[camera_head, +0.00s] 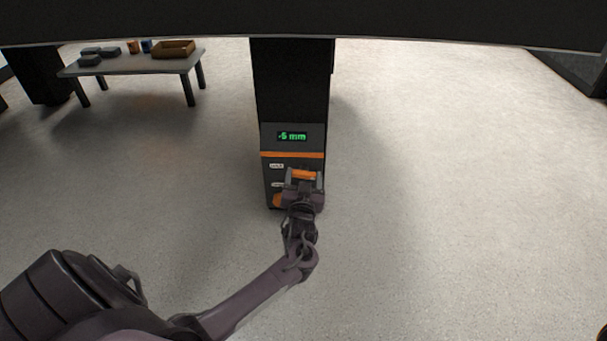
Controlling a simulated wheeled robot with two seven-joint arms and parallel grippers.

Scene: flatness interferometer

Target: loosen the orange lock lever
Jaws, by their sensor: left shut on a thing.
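The orange lock lever (303,174) is on the front of a dark column (290,90), below an orange stripe. My left gripper (304,180) is at the lever, with its fingers on either side of it and shut on it. The gripper and wrist hide part of the column's lower front. A green display (292,136) above reads "-5 mm". Another orange part (277,200) shows partly behind the gripper, at its lower left. My right gripper is not in view.
A dark slab edge (450,30) spans the top of the view above the column. A low table (130,65) with a brown tray (174,49) and small items stands at the back left. The floor around the column is clear.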

